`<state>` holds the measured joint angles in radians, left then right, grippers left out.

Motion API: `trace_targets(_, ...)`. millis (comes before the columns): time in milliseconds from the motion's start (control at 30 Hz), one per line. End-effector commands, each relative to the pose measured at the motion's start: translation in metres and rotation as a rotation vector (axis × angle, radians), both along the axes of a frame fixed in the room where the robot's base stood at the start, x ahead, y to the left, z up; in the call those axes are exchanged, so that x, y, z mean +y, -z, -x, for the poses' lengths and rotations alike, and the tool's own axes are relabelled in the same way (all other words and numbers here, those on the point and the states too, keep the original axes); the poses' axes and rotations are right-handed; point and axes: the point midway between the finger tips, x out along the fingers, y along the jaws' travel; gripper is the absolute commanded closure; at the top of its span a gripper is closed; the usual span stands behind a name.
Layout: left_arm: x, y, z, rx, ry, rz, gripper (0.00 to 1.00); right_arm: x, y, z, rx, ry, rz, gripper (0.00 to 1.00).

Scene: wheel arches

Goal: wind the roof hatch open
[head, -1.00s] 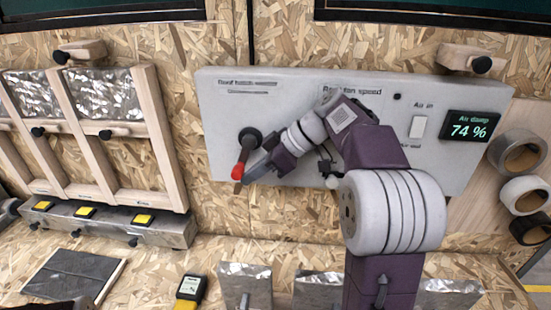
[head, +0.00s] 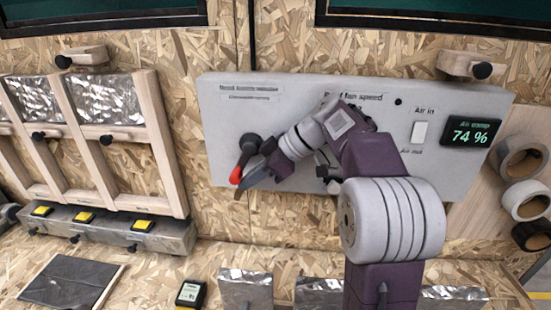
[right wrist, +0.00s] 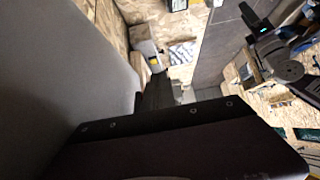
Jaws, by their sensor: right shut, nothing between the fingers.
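The roof hatch crank (head: 249,145) is a dark knob and arm at the left of the grey control panel (head: 225,118). Its red-tipped handle (head: 235,176) hangs down and slightly left. My right gripper (head: 243,187) is shut and empty, its fingers just right of and below the red handle. They overlap the handle's edge in the head view; I cannot tell whether they touch it. In the right wrist view the dark fingers (right wrist: 158,92) point away from the camera, and the crank cannot be made out.
The panel also carries a white air switch (head: 419,132) and a display reading 74 % (head: 471,131). My right forearm hides the fan speed control. Tape rolls (head: 525,200) hang at the right. A wooden rack (head: 158,130) stands left; bare board lies between it and the panel.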

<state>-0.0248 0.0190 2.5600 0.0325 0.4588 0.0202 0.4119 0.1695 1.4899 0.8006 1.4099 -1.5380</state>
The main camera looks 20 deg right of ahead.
Motion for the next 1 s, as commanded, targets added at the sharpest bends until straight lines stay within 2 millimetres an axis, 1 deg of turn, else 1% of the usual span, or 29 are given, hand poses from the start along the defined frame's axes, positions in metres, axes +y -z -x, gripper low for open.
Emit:
trace_targets(733,0.000,0.000,0.000,0.000,0.000,0.000,0.53,-0.001,-0.001,0.000,0.000,0.000,0.000,1.00)
trace_targets(867,0.000,-0.001,0.000,0.000,0.000,0.000,0.53,-0.012,-0.014,0.006,-0.002,0.003,0.001,1.00)
trace_targets(1000,0.000,-0.005,0.000,0.000,0.000,0.000,0.53,-0.033,-0.037,0.018,-0.002,0.005,0.003,1.00)
